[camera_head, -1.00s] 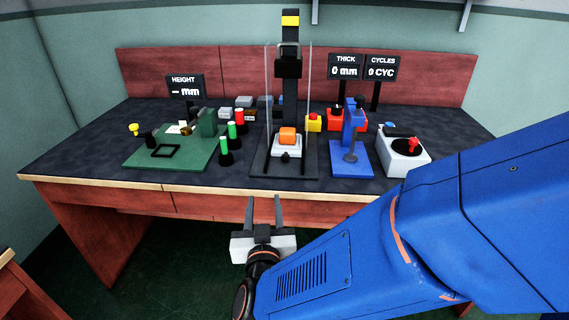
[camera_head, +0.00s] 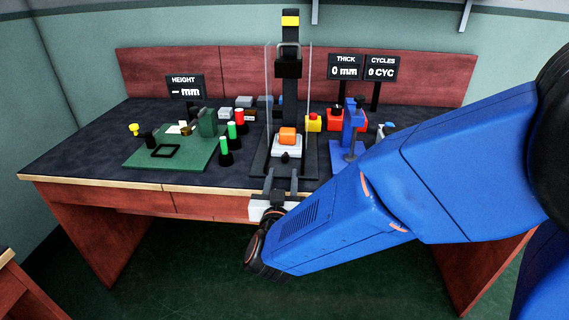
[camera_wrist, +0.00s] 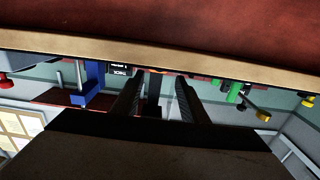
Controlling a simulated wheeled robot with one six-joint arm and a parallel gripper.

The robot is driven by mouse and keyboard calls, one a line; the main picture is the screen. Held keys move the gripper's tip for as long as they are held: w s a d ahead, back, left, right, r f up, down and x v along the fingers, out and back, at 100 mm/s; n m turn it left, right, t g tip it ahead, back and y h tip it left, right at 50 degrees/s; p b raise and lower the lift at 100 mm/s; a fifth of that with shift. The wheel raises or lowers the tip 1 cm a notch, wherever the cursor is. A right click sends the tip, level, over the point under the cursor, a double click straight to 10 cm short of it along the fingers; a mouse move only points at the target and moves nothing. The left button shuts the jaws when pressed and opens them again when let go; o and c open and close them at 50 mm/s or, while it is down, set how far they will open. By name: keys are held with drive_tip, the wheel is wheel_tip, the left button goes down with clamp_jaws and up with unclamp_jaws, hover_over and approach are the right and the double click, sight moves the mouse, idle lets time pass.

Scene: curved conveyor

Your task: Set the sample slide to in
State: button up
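A light grey block with a black knob on its front, which looks like the sample slide (camera_head: 287,151), sits at the foot of the tall black press (camera_head: 291,95) in the middle of the bench. An orange block (camera_head: 288,134) rests on top of it. My gripper (camera_head: 281,173) is at the bench's front edge, just in front of the press base, fingers pointing toward the bench. The fingers are apart and empty; they also show apart in the wrist view (camera_wrist: 157,85). The wrist view looks upside down, and the slide is not clear there.
A green board (camera_head: 172,153) lies left of the press, with several green- and red-topped pieces beside it. A blue stand (camera_head: 349,133) is on the right, partly behind my arm. Clear panels flank the press. The wooden bench edge (camera_head: 130,187) is close to my gripper.

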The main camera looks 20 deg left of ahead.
sight(285, 159)
drive_tip(key=x, duration=0.7)
drive_tip(key=shift+w, duration=0.15)
